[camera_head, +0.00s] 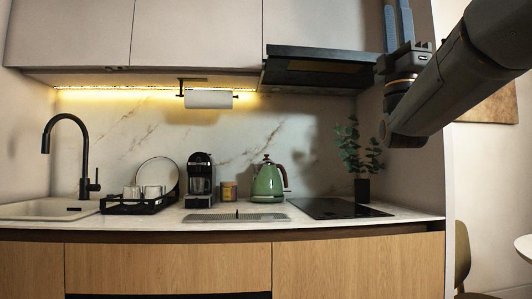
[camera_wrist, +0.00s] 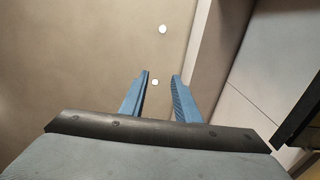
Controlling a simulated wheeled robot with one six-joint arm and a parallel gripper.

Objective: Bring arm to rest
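My gripper (camera_head: 397,22) is at the upper right of the head view, with its blue fingers pointing up beside the range hood. The fingertips run to the top edge of that view. In the wrist view the two blue fingers of my gripper (camera_wrist: 161,77) stand apart with nothing between them. The gripper is open and empty. The wrist view looks up at the ceiling (camera_wrist: 75,60), which has small round white lights.
The range hood (camera_head: 318,68) and upper cabinets (camera_head: 195,35) are left of my arm. Below, the counter (camera_head: 160,221) holds a green kettle (camera_head: 267,184), a coffee machine (camera_head: 200,178), a dish rack (camera_head: 125,204) and a potted plant (camera_head: 361,188). A chair (camera_head: 462,255) stands at right.

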